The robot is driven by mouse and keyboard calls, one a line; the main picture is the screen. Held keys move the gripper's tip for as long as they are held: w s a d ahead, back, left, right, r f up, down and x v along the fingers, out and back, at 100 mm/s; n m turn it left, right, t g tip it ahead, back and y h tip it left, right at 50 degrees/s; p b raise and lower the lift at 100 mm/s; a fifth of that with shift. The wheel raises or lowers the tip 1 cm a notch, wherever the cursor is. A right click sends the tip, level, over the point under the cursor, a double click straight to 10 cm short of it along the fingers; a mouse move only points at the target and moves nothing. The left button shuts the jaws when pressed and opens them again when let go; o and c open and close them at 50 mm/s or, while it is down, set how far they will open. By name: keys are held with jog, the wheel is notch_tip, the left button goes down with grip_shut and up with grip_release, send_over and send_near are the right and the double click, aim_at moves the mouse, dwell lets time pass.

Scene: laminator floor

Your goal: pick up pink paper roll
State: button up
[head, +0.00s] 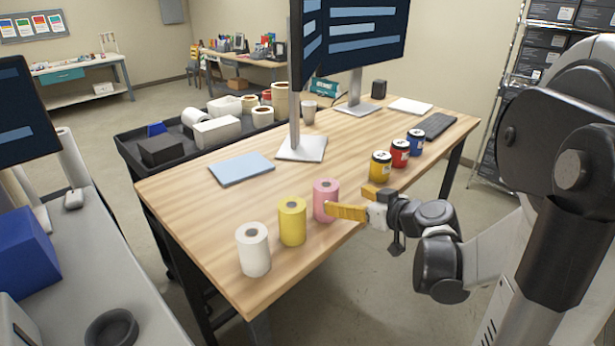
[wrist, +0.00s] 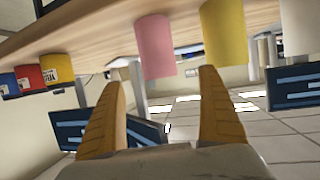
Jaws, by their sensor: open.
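The pink paper roll (head: 326,201) stands upright on the wooden table (head: 365,132), near its front edge. It is the right one of a row with a yellow roll (head: 292,222) and a white roll (head: 254,249). My gripper (head: 345,210) is at the front edge, just right of the pink roll, with its yellow fingers pointing toward it. In the wrist view, turned upside down, my gripper (wrist: 165,95) is open and empty. The pink roll (wrist: 155,47) shows beyond the gap between the fingertips, and the yellow roll (wrist: 223,32) is beside it. Whether a finger touches the pink roll is unclear.
Yellow, red and blue cans (head: 400,152) stand in a row to the right of my gripper. A blue notebook (head: 241,168) and a monitor stand (head: 302,149) are behind the rolls. A black cart (head: 130,150) is at the table's far left side.

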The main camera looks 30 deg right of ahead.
aim_at(332, 196)
jog(key=x, duration=0.3)
jog(key=shift+w+a+f+b, duration=0.15)
jog(key=shift+a+f+b, duration=0.1)
jog(key=shift+b, duration=0.1)
jog(key=x, duration=0.6)
jog(key=shift+w+d+b, duration=0.3)
jog(key=shift+d+b, duration=0.05)
jog(key=shift+b, duration=0.05)
jog(key=c, duration=1.5)
